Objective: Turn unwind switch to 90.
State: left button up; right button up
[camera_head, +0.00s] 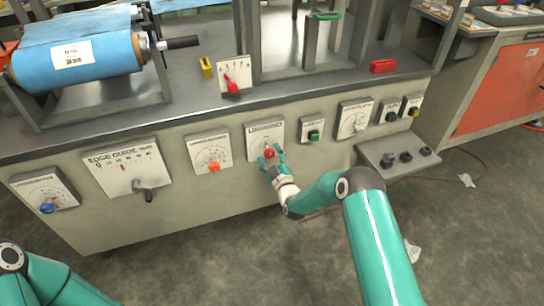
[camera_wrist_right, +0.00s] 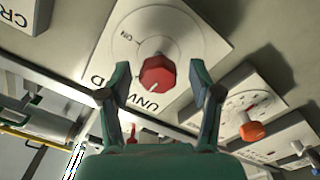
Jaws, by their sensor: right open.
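The unwind switch is a red knob (camera_wrist_right: 158,76) on a white plate (camera_wrist_right: 195,40) lettered UNWIND in the right wrist view. In the head view the red knob (camera_head: 269,153) sits on its plate (camera_head: 264,132) on the bench's front panel. My right gripper (camera_wrist_right: 160,80) is open, with one finger on each side of the knob. I cannot tell whether the fingers touch it. In the head view my right gripper (camera_head: 271,157) is at the plate, partly covering it. The knob's exact angle is not readable. My left gripper is out of view.
An orange knob plate (camera_head: 209,150) is to the left of the switch, and a green button box (camera_head: 312,130) to its right. An edge guide lever (camera_head: 146,190) sticks out farther left. A grey shelf with black knobs (camera_head: 399,158) juts out at right.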

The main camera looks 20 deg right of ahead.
jog(key=shift+w, duration=0.3)
